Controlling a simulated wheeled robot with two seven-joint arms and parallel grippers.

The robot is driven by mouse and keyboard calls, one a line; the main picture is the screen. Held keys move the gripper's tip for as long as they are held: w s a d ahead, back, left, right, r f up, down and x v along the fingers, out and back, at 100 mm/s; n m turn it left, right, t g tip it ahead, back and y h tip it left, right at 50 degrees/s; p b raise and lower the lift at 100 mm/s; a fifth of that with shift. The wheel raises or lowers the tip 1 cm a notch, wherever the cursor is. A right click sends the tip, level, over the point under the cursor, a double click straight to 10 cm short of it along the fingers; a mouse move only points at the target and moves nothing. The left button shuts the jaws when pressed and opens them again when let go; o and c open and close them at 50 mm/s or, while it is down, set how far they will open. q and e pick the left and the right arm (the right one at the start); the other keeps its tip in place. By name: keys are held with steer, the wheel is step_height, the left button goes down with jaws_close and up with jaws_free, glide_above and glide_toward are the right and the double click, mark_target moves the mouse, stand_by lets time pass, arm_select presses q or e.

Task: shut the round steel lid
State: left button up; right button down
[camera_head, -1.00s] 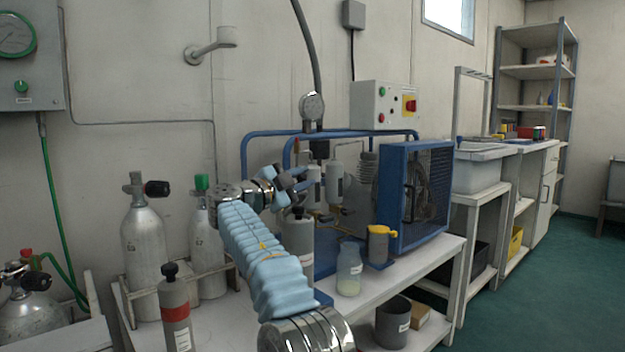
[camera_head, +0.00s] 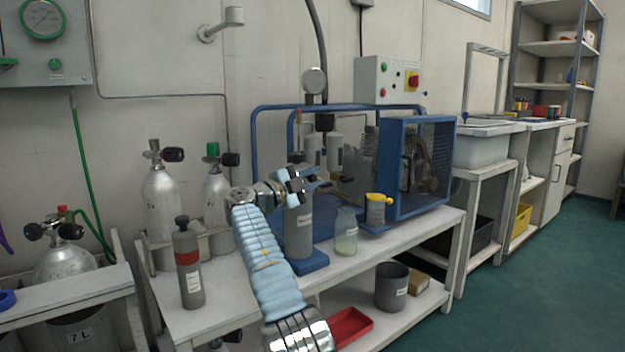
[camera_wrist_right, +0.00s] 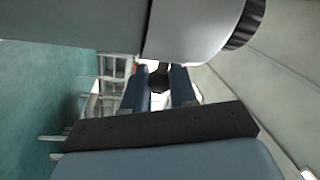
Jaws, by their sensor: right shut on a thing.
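My right gripper (camera_head: 310,184) reaches over the bench at the upper part of a labelled grey canister (camera_head: 298,231), which stands upright on a blue base. In the right wrist view my right gripper (camera_wrist_right: 159,84) has its two blue-grey fingers closed around a small dark round knob (camera_wrist_right: 159,78). A large pale grey rounded body (camera_wrist_right: 195,28) with a black ribbed edge is close above the fingers there. The gripper covers the canister's top, so I cannot clearly tell the round steel lid or its angle. My left gripper is in neither view.
The blue-framed compressor (camera_head: 418,168) stands right behind the canister. A clear jar (camera_head: 346,232) and a yellow-topped cup (camera_head: 376,212) stand to its right. A grey bottle (camera_head: 188,265) and cylinders (camera_head: 162,200) are to the left. A grey bucket (camera_head: 391,287) is on the lower shelf.

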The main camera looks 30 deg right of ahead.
steer(key=shift+f, duration=0.4)
